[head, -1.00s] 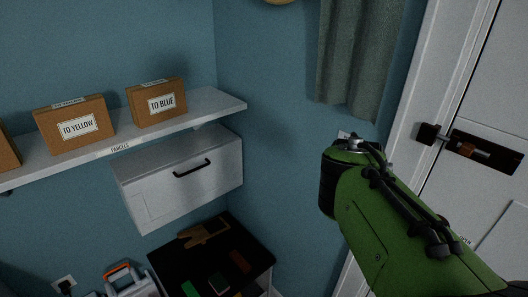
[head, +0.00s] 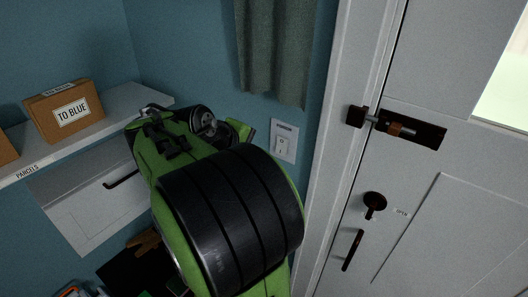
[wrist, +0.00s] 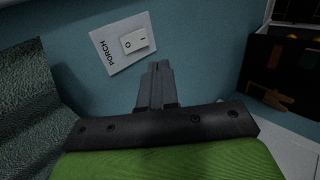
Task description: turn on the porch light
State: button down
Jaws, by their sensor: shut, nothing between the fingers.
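I cannot tell which side is pressed. My gripper (wrist: 158,68) is shut and empty, its tips just below and to the right of the rocker in that picture; contact with the wall is unclear.
A green curtain (head: 272,50) hangs above and left of the plate. The white door (head: 440,200) has a dark bolt (head: 410,130) and a handle (head: 352,250). A parcel shelf (head: 130,101) holds a TO BLUE box (head: 64,110) at left. A dark surface with items (wrist: 282,75) is at right in the wrist view.

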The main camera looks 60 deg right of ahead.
aim_at(281, 146)
jog(key=d+r+b+x, duration=0.1)
jog(key=d+r+x, duration=0.1)
jog(key=x, duration=1.1)
jog(key=shift+b, duration=0.3)
